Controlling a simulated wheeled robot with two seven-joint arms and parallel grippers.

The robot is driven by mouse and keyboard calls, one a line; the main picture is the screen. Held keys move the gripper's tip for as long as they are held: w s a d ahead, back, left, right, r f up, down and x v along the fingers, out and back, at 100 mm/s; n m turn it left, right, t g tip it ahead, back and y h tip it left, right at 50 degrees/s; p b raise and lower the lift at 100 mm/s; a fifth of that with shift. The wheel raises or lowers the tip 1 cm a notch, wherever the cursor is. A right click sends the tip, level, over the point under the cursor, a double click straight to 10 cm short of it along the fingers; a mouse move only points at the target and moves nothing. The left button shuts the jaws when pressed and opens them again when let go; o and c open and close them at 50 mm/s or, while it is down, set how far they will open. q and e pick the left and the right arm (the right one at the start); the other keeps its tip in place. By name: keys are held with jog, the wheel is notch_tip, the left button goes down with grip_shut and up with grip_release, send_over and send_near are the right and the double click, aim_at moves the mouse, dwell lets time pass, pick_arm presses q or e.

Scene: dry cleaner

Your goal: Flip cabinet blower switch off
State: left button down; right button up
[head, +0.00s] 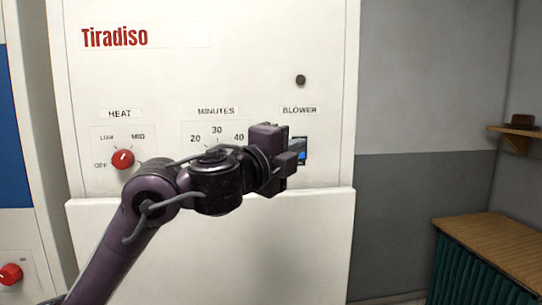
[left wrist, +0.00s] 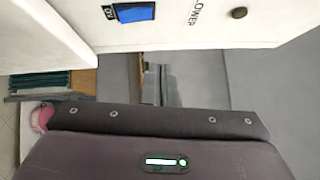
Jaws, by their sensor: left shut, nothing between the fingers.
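The white cabinet (head: 255,65) marked "Tiradiso" fills the middle of the head view. Its blower switch (head: 302,155) is a blue rocker in a dark frame below the "BLOWER" label. The left part of the switch is hidden behind my left gripper. In the left wrist view the blue rocker (left wrist: 136,12) shows whole near the top edge, with a small dark marked plate beside it. My left gripper (head: 291,160) is shut and empty, in front of and just left of the switch. I cannot tell whether it touches the panel. My right gripper is out of view.
A red heat knob (head: 123,159) is on the panel at left, and the minutes dial is mostly hidden behind my arm. A dark round button (head: 300,80) sits above the blower label. A wooden-topped counter (head: 495,243) with green sides stands at right.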

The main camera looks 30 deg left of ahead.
pick_arm(q)
jog(key=a+b+v, duration=0.1)
jog(key=v, duration=0.5)
jog(key=shift+s+a+r, duration=0.2)
jog(key=shift+s+r, duration=0.05)
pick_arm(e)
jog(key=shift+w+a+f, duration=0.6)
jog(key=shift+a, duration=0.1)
pick_arm(q)
jog(key=shift+s+d, duration=0.1)
jog(key=shift+s, duration=0.05)
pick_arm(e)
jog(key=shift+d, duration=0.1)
